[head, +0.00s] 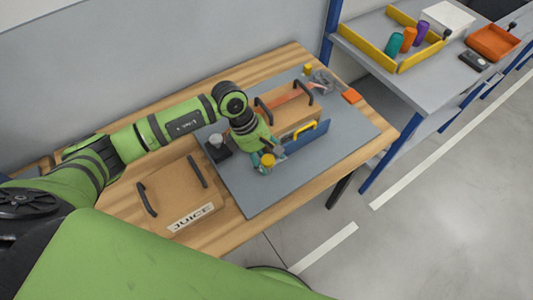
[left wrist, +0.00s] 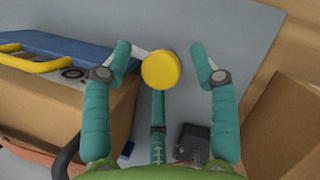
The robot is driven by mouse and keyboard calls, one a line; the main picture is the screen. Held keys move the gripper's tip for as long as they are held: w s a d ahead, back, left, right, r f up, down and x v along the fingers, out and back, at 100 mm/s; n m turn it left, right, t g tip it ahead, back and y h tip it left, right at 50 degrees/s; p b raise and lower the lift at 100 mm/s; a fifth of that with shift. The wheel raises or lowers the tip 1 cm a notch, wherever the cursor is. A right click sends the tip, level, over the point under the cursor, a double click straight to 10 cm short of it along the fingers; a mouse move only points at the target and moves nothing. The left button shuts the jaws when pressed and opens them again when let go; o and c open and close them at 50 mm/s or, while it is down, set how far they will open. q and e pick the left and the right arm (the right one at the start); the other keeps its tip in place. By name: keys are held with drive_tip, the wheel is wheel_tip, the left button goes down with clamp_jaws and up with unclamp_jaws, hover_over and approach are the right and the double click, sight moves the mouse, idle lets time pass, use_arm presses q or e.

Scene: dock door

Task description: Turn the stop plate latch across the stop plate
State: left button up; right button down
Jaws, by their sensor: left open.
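The blue stop plate (head: 308,137) with its yellow handle (head: 304,130) stands along the front side of a cardboard box (head: 292,116). The plate (left wrist: 82,52) also shows at the left of the left wrist view. The latch's round yellow knob (left wrist: 160,70) is just beyond the plate's near end; it shows in the head view (head: 268,160) too. A short pale bar (left wrist: 143,52) runs left from the knob and is partly hidden by a finger. My left gripper (left wrist: 160,51) is open, its teal fingers on either side of the knob with gaps. My right gripper is not in view.
A second box marked JUICE (head: 178,192) lies on the wooden table (head: 232,238), left of the grey board (head: 350,130). A small dark block with a grey knob (head: 216,145) stands near my left wrist.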

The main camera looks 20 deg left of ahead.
use_arm(q)
drive_tip(key=c, duration=1.1)
drive_tip(key=shift+s+n+t, duration=0.1)
drive_tip(key=shift+n+t, duration=0.2)
drive_tip(key=shift+n, duration=0.5)
drive_tip(key=shift+d, duration=0.1)
drive_tip(key=o, duration=1.1)
drive_tip(key=shift+r, duration=0.1)
drive_tip(key=shift+a+r, duration=0.2)
drive_tip(key=shift+r, duration=0.1)
drive_tip(key=v, duration=1.1)
drive_tip(key=shift+r, duration=0.1)
